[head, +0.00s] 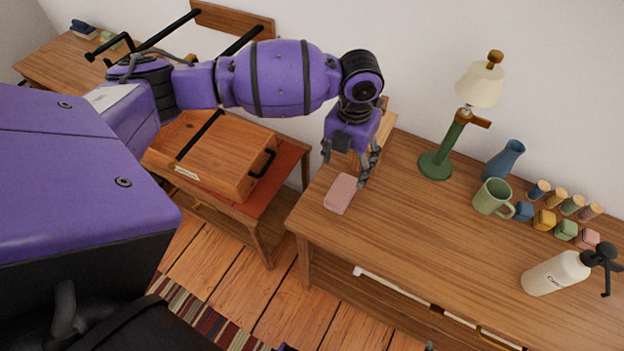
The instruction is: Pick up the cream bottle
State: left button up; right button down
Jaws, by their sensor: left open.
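My left gripper (346,178) points down over the left end of the table, far to the left of the bottle. It is open, with its fingers apart above or beside a pink block (341,194); I cannot tell whether they touch it. My right gripper is not in view.
On the wooden table (400,230) stand a green lamp (436,160), a green mug (491,198), a blue vase (505,160) and several small coloured blocks and pegs behind the bottle. The table's middle front is clear. A wooden case (225,155) lies on a lower stand at left.

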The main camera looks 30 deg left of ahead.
aim_at(566, 269)
jog(key=z, duration=1.3)
jog(key=k, duration=0.5)
